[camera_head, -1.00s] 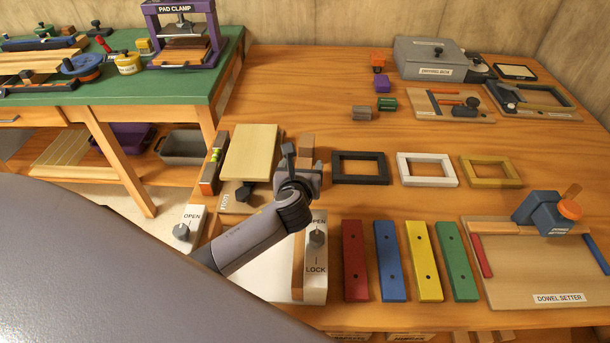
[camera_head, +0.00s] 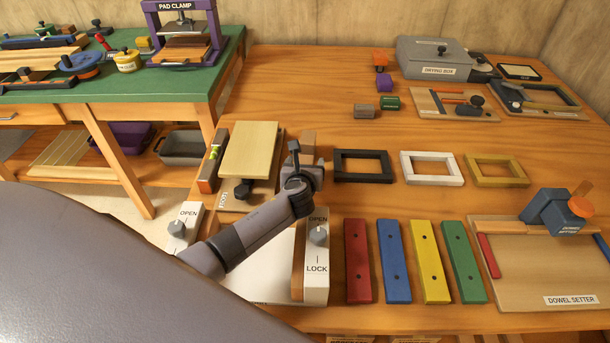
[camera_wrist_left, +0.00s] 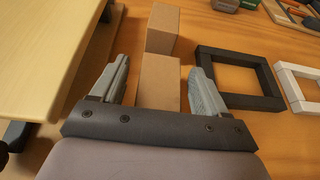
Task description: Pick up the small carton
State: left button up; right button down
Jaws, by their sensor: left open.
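Two plain brown cartons show in the left wrist view, one behind the other. The nearer carton (camera_wrist_left: 160,80) lies between the spread fingers of my left gripper (camera_wrist_left: 158,72), with gaps at both sides; its near end is hidden by the gripper body. The farther carton (camera_wrist_left: 163,28) stands just beyond the fingertips. In the head view a brown carton (camera_head: 307,139) shows behind my left gripper (camera_head: 306,160), which hides the other one. My left gripper is open and empty. My right gripper is not in view.
A black frame (camera_head: 335,166) lies close to the right of the gripper; white and yellow frames lie beyond. Coloured bars and an OPEN/LOCK block (camera_head: 317,285) are in front. The wooden table behind the cartons is clear.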

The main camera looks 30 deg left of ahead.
pick_arm(q)
jog(key=shift+w, duration=0.1)
jog(key=c, duration=1.1)
